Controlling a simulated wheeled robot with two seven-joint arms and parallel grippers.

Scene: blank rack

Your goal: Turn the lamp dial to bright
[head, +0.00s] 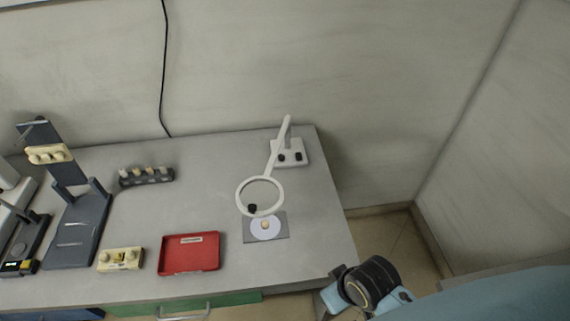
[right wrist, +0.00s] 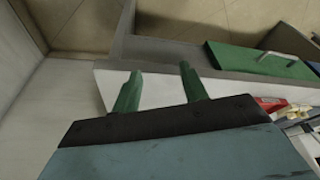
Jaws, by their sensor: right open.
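A white magnifier lamp (head: 276,163) stands at the back right of the table, its arm reaching forward to a ring head (head: 240,191). Its white base (head: 300,146) carries two small dark knobs (head: 290,157). Another dark knob (head: 252,208) sits on the front of the ring. Markings on the knobs are too small to read. My right gripper shows in the right wrist view (right wrist: 160,86), its green fingers apart with nothing between them. In the head view my right arm is beyond the table's front right corner, well away from the lamp. My left gripper is not in view.
Under the ring lies a grey plate (head: 280,236) with a pale disc. A red tray (head: 189,266), a cream block (head: 120,259), a dark rack (head: 146,179) and a dark grey stand (head: 76,236) are further left. Table around the lamp is mostly clear; a wall rises behind.

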